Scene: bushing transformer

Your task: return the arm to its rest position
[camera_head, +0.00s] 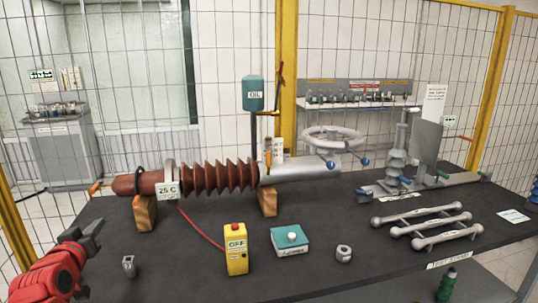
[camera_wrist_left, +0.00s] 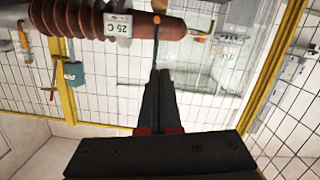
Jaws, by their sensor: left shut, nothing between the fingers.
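My left gripper (camera_head: 90,236) is at the lower left in the head view, over the left edge of the dark table (camera_head: 190,270). It is shut and empty. In the left wrist view its dark fingers (camera_wrist_left: 158,82) are together and point toward the brown ribbed bushing (camera_wrist_left: 85,22). In the head view the bushing (camera_head: 220,177) lies on wooden blocks with a 25 C tag (camera_head: 167,190), to the right of and beyond the gripper, apart from it. My right gripper does not show in either view.
A yellow OFF box (camera_head: 236,250), a teal box (camera_head: 289,241), a metal nut (camera_head: 343,253) and a small metal part (camera_head: 128,266) sit on the table front. Grey bars (camera_head: 425,225) lie at the right. A yellow-framed mesh fence (camera_head: 287,60) stands behind.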

